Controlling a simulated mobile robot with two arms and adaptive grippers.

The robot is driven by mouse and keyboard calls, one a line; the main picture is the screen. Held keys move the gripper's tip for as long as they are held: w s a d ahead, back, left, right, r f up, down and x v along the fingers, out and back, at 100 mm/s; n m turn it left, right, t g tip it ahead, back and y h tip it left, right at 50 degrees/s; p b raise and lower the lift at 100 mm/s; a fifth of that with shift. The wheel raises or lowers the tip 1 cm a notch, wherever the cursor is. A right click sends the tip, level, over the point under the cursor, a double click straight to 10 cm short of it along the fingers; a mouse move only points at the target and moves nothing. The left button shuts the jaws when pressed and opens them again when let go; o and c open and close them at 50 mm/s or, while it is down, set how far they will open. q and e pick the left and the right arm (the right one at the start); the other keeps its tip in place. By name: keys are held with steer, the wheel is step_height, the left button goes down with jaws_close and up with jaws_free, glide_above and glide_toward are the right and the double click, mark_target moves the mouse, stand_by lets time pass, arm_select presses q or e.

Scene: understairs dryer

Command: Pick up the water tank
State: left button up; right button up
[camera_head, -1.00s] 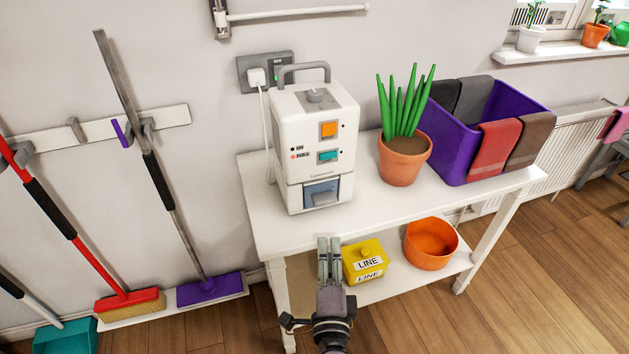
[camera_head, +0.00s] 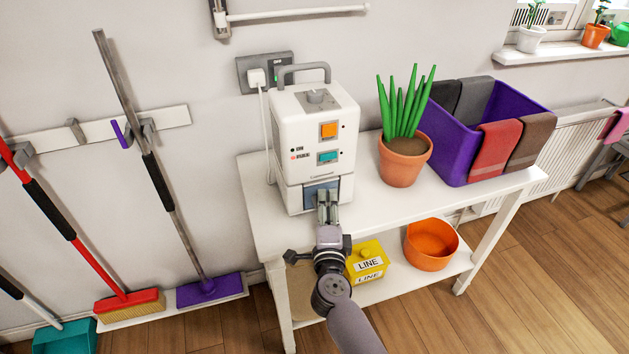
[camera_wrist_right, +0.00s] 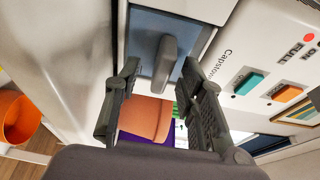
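The water tank (camera_head: 312,192) is the blue-grey panel low in the front of the white dehumidifier (camera_head: 285,135). It sits in the machine, partly hidden by my right gripper (camera_head: 328,196). In the right wrist view the tank (camera_wrist_right: 185,35) has a grey raised handle (camera_wrist_right: 165,62). My right gripper (camera_wrist_right: 160,75) is open there, one finger on each side of the handle, with visible gaps to it. My left gripper is not in view.
The machine stands on a white table (camera_head: 375,208) beside a potted plant (camera_head: 404,160) and a purple crate (camera_head: 450,150) with cloths. A yellow box (camera_head: 368,264) and an orange bowl (camera_head: 431,245) are on the lower shelf. Brooms stand left.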

steer(key=shift+c, duration=0.2)
jaws_close()
stand_by(0.3)
steer(key=shift+w+r, duration=0.1)
steer(key=shift+r, duration=0.1)
